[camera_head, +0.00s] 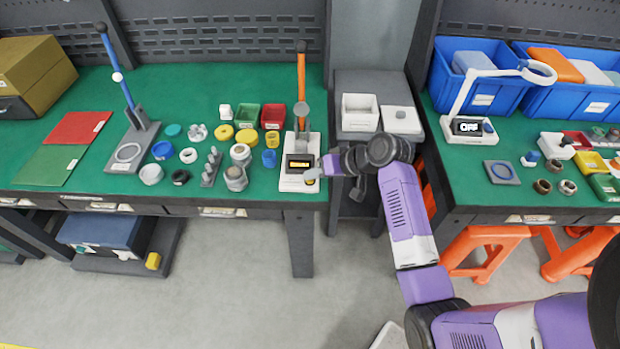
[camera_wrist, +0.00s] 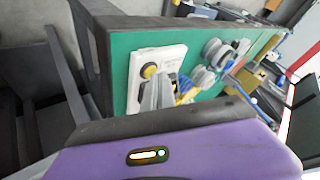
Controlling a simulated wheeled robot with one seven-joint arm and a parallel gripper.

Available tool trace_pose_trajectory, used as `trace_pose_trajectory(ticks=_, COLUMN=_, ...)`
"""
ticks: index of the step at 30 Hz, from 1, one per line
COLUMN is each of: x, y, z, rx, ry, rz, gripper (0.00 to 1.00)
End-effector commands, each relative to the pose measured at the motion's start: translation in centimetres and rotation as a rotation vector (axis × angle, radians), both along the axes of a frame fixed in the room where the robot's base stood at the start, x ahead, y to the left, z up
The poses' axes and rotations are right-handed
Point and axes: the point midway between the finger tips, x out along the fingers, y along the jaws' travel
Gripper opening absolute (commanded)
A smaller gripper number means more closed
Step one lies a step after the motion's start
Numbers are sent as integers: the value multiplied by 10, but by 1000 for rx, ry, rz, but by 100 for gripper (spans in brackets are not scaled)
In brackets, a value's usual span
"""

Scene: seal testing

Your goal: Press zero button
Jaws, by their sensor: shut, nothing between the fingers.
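The white test device (camera_head: 313,148) with an orange-handled lever stands at the right front of the left green table. Its dark display (camera_head: 299,169) shows lit orange characters too small to read. My gripper (camera_head: 314,173) is shut and empty, with its tips low over the device's front right part. In the wrist view, the grey fingers (camera_wrist: 160,88) are together over the white device plate (camera_wrist: 165,56). A round yellow and black part (camera_wrist: 149,71) shows just beside the fingertips. I cannot tell whether the tips touch the device, and no zero label is readable.
Several rings, caps and fittings lie left of the device, with a green bin (camera_head: 246,116) and a red bin (camera_head: 272,116) behind. A dark side stand (camera_head: 352,84) holds a white box. The right table (camera_head: 470,185) bears a magnifier-like device showing OFF. Orange stools stand below.

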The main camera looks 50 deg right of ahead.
Motion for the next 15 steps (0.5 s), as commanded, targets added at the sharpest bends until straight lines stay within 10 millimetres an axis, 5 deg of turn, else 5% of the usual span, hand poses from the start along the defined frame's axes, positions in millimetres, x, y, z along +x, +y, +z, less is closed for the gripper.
trace_pose_trajectory(ticks=15, x=0, y=0, z=13, rx=0, ry=0, rz=0, gripper=0)
